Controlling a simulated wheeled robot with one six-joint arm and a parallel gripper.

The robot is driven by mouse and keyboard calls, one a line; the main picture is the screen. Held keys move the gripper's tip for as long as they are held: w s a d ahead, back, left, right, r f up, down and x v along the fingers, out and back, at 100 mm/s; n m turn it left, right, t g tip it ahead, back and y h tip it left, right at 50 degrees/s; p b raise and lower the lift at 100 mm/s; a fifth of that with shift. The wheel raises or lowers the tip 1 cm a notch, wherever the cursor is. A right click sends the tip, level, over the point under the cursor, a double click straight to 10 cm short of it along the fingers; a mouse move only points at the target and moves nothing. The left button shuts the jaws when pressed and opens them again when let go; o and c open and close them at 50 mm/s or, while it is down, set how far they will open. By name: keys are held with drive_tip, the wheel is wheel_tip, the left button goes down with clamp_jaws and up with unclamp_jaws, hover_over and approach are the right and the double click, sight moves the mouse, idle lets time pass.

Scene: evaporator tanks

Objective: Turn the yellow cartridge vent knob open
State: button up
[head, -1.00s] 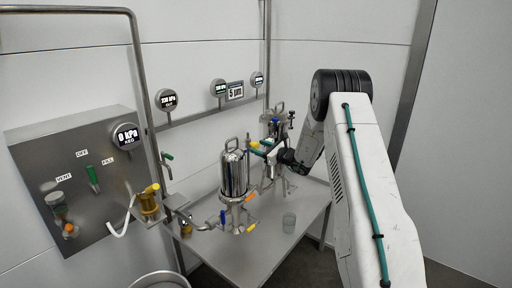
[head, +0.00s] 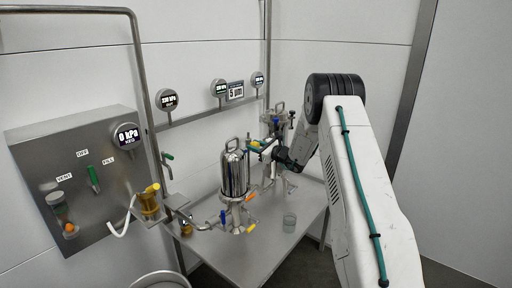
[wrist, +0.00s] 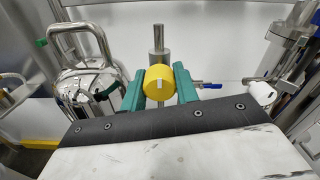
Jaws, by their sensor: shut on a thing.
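The yellow cartridge vent knob (wrist: 160,78) is in the middle of the wrist view, with a pale pointer mark that runs nearly upright on its face. My gripper (wrist: 158,86) has one teal finger on each side of the knob and is shut on it. In the head view my gripper (head: 264,146) is at the far filter housing, behind the nearer tank. The knob is small there and partly hidden by the fingers.
A polished steel tank (head: 235,175) with a top handle stands on the steel table (head: 225,258), close left of the gripper. A control panel (head: 75,175) is at the left wall.

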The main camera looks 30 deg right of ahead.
drive_tip(key=m, duration=0.9)
drive_tip(key=shift+m, duration=0.3)
drive_tip(key=m, duration=0.4)
drive_tip(key=shift+m, duration=2.1)
drive_tip(key=shift+d, duration=0.1)
drive_tip(key=o, duration=1)
drive_tip(key=shift+s, duration=0.1)
